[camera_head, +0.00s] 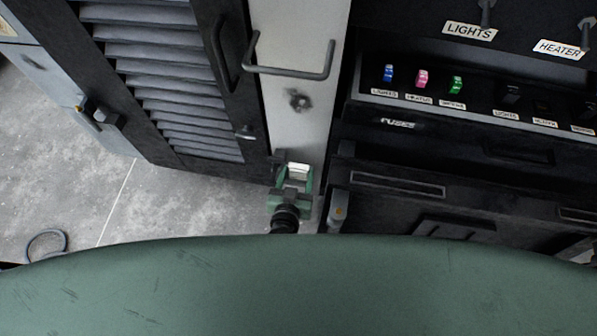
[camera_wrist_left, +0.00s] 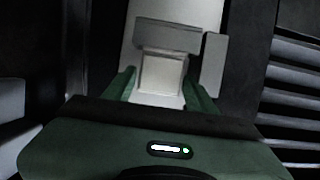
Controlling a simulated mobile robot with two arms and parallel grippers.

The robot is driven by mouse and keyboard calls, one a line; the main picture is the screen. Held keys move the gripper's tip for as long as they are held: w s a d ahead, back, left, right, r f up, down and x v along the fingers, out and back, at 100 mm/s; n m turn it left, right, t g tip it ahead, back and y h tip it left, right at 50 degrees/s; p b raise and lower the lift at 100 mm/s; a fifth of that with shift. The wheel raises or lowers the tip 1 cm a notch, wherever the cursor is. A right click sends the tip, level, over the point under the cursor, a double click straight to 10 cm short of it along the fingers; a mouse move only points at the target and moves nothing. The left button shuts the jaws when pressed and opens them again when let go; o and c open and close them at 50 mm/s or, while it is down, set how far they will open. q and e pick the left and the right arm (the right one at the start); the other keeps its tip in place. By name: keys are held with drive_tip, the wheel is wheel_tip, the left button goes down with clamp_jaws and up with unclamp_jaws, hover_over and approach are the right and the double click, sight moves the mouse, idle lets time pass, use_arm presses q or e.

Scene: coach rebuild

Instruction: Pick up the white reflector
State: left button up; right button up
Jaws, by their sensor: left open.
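The white reflector (camera_head: 299,169) is a small pale block low on the front of a light grey panel, under a dark bracket. In the left wrist view the white reflector (camera_wrist_left: 162,74) shows between my green fingers, below a grey bar. My left gripper (camera_head: 295,175) is open, with its fingers around the reflector's sides. In the left wrist view the left gripper (camera_wrist_left: 161,92) shows a finger on each side; whether they touch the block I cannot tell. My right gripper is not in view.
A dark bar handle (camera_head: 291,72) sticks out above the reflector. A louvered door (camera_head: 170,75) stands to the left. A dark fuse panel (camera_head: 440,109) with blue, pink and green fuses is at right. The grey floor (camera_head: 180,205) is mostly clear, with a ring (camera_head: 46,243) at lower left.

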use_arm(q)
drive_tip(key=c, duration=1)
drive_tip(key=shift+r, duration=0.1)
drive_tip(key=shift+c, duration=0.2)
